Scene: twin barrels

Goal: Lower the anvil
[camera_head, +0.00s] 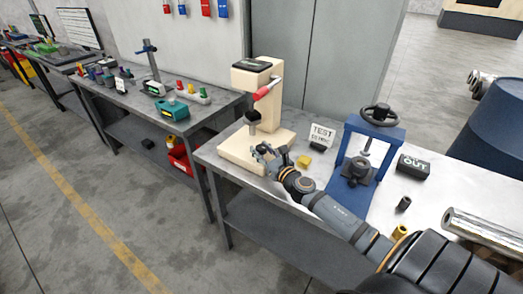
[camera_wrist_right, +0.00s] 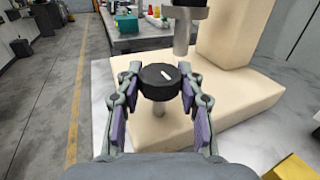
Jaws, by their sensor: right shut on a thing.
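A cream bench tester (camera_head: 262,98) with a red-handled lever (camera_head: 268,88) stands on the bench's left end. Its dark ram (camera_head: 253,117) hangs above the base; in the right wrist view the grey ram (camera_wrist_right: 186,30) is above and right of the knob. A black round knob (camera_wrist_right: 160,84) with a white mark sits on a metal stem at the cream base (camera_wrist_right: 235,95). My right gripper (camera_head: 264,151) is shut on the knob, one finger on each side. I cannot tell which part is the anvil. My left gripper is out of view.
A blue press (camera_head: 369,150) with a black handwheel stands right of the tester. A TEST sign (camera_head: 321,135), a yellow block (camera_head: 304,161) and a black OUT block (camera_head: 413,166) lie nearby. Metal tubes (camera_head: 482,236) lie at the right. Another bench (camera_head: 140,100) stands left.

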